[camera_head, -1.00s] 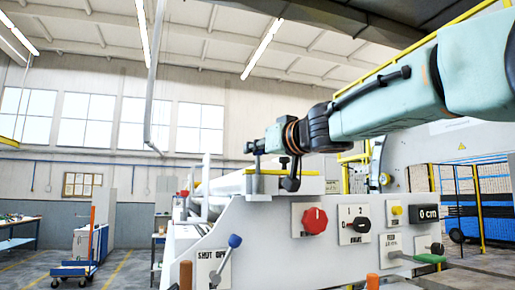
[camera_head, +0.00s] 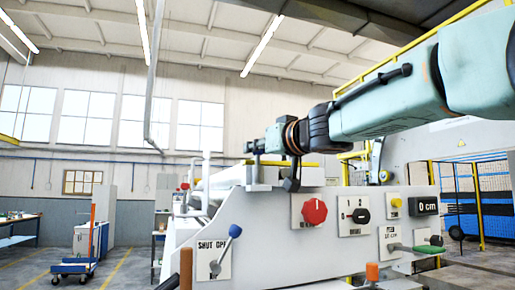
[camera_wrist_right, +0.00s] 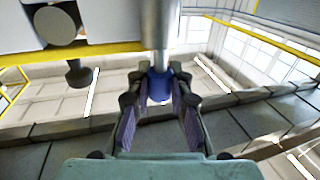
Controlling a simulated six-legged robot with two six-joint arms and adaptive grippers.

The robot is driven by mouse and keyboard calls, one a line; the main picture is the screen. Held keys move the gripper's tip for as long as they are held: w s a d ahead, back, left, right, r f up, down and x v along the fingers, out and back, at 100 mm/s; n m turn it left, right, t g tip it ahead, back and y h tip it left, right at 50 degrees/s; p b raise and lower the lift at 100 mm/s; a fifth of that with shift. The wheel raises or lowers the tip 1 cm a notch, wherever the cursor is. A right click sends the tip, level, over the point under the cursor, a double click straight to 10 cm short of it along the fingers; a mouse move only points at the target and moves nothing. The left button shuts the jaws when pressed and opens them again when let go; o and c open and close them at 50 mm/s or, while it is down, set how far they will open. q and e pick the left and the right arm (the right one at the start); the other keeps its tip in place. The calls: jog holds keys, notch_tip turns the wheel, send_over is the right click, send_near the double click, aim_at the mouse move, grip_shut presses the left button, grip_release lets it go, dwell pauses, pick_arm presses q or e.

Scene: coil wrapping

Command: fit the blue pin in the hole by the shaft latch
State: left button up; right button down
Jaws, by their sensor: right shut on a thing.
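My right gripper (camera_head: 254,147) is at the end of the pale green arm that comes in from the right, by the top edge of the white machine's front. In the right wrist view its two fingers (camera_wrist_right: 160,102) are closed around a blue piece, the blue pin (camera_wrist_right: 159,86). A grey metal cylinder (camera_wrist_right: 161,28) lies directly in line with the pin; I cannot tell whether they touch. The pin is too small or hidden to make out in the head view. I cannot pick out the hole or the shaft latch. My left gripper is out of view.
The white machine front carries a red knob (camera_head: 314,211), a black switch (camera_head: 361,215), a yellow button (camera_head: 396,203) and a blue-tipped lever (camera_head: 235,231). A dark knob (camera_wrist_right: 79,73) stands left of the fingers in the wrist view. A blue cart (camera_head: 75,268) stands far left.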

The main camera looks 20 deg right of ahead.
jog(key=shift+f, duration=0.2)
jog(key=c, duration=1.1)
grip_release()
jog(key=shift+c, duration=0.2)
jog(key=shift+r, duration=0.1)
jog(key=shift+r, duration=4.9)
jog(key=shift+f, duration=0.1)
